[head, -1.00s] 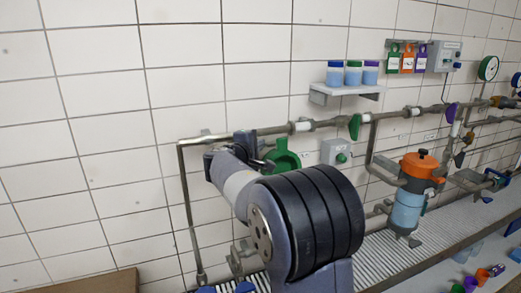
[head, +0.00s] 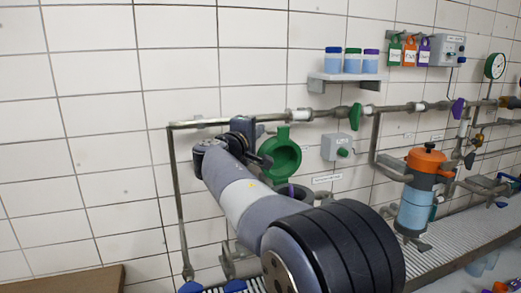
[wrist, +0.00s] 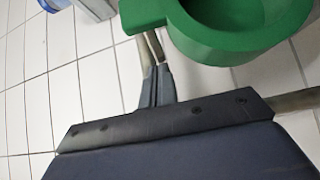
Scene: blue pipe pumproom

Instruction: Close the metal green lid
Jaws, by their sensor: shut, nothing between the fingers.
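The green lid (head: 297,158) stands raised against the tiled wall in the head view, its round hollow side facing out. In the wrist view the green lid (wrist: 172,17) fills the upper right, partly cut off by the frame. My gripper (head: 266,163) is at the lid's left side in the head view; touching or apart is unclear. In the wrist view my gripper (wrist: 160,68) is shut and empty, its fingertips just below and left of the lid. A dark round opening (head: 293,190) under the lid is partly hidden by my arm.
Grey pipes with a green handle (head: 355,117) run along the wall. Farther right is an orange-topped blue canister (head: 416,200). A shelf (head: 345,81) with jars is above. The wall at left is bare.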

